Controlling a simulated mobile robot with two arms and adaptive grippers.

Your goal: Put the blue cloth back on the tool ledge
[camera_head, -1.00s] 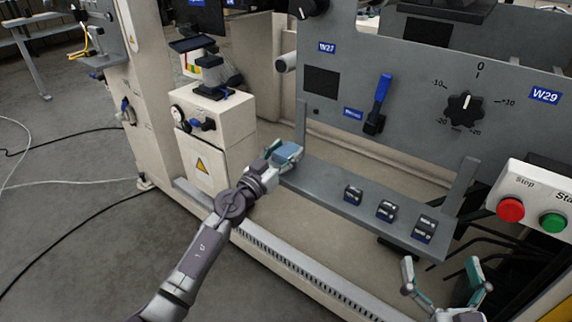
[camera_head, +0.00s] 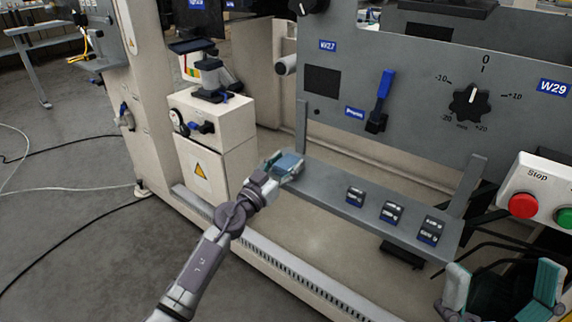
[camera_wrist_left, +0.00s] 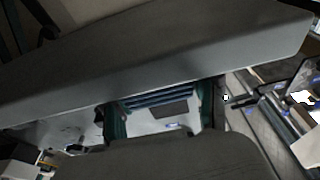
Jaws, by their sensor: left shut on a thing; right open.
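The blue cloth (camera_head: 289,164) is a small light-blue folded piece at the left end of the grey tool ledge (camera_head: 325,187). My left gripper (camera_head: 284,166) is shut on it and partly hides it. I cannot tell whether the cloth touches the ledge top. In the left wrist view, a dark blue layered edge, likely the cloth (camera_wrist_left: 158,98), shows between the teal fingers of my left gripper (camera_wrist_left: 160,112). A large grey slab crosses above them there. My right gripper (camera_head: 505,270) is open and empty at the lower right, in front of the ledge.
Several dark blocks with blue labels (camera_head: 391,212) stand on the ledge's right half. A box with a red button (camera_head: 523,205) is at right.

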